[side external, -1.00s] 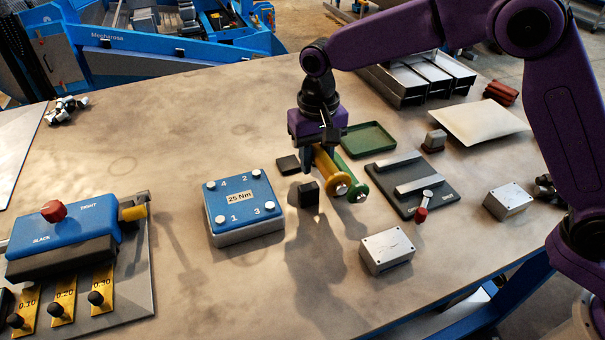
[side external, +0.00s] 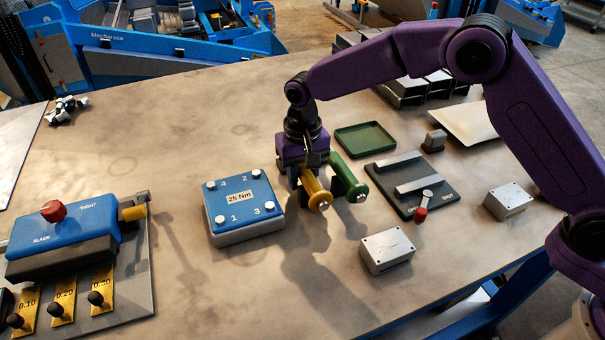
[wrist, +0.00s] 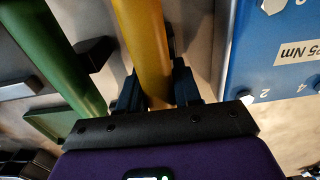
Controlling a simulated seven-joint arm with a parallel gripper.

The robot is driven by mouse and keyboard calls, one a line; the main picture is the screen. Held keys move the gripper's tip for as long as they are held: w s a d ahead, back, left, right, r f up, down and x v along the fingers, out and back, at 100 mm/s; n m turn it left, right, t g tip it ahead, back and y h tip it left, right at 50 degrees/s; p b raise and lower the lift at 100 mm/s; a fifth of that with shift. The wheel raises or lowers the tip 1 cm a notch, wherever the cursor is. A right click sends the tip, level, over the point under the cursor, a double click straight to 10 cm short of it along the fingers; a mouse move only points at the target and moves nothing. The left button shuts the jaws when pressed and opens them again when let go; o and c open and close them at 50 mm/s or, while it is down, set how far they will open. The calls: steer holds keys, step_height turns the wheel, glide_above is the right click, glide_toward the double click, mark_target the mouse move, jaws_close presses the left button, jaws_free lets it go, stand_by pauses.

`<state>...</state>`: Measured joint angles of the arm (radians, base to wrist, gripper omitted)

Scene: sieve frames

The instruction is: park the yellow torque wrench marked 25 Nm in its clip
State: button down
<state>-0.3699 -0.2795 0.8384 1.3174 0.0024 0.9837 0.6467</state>
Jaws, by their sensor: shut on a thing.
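My gripper (side external: 308,180) is shut on the yellow torque wrench (side external: 318,197), gripping its shaft. In the wrist view the yellow shaft (wrist: 147,45) runs between my dark fingers. Its knobbed end points toward the side camera. No 25 Nm mark is readable on it. The green wrench (side external: 347,176) lies just to its right, roughly parallel and apart. A black block (wrist: 88,55) sits between the two shafts in the wrist view. The black blocks seen earlier under the yellow wrench are now mostly hidden, so I cannot tell whether the wrench is seated in a clip.
A blue-topped block labelled 25 Nm (side external: 240,197) stands close left of my gripper. A grey metal box (side external: 387,251) is at front right. A dark plate with bars (side external: 425,197) and a green tray (side external: 365,139) lie right. The front middle table is clear.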

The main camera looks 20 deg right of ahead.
steer(key=c, duration=0.8)
jaws_free()
steer(key=shift+f, duration=0.1)
steer(key=shift+f, duration=0.15)
step_height(320, 180, up, 18)
steer(key=shift+f, duration=0.25)
steer(key=s+d+f+n, duration=0.2)
steer(key=s+d+n, duration=0.2)
steer(key=s+d, duration=0.5)
steer(key=s+d+f+n, duration=0.2)
steer(key=s+d+n, duration=0.2)
steer(key=s+d, duration=0.5)
steer(key=s+d+f+n, duration=0.3)
steer(key=s+d, duration=0.7)
steer(key=s, duration=0.6)
steer(key=shift+d+n, duration=0.1)
steer(key=shift+n, duration=0.7)
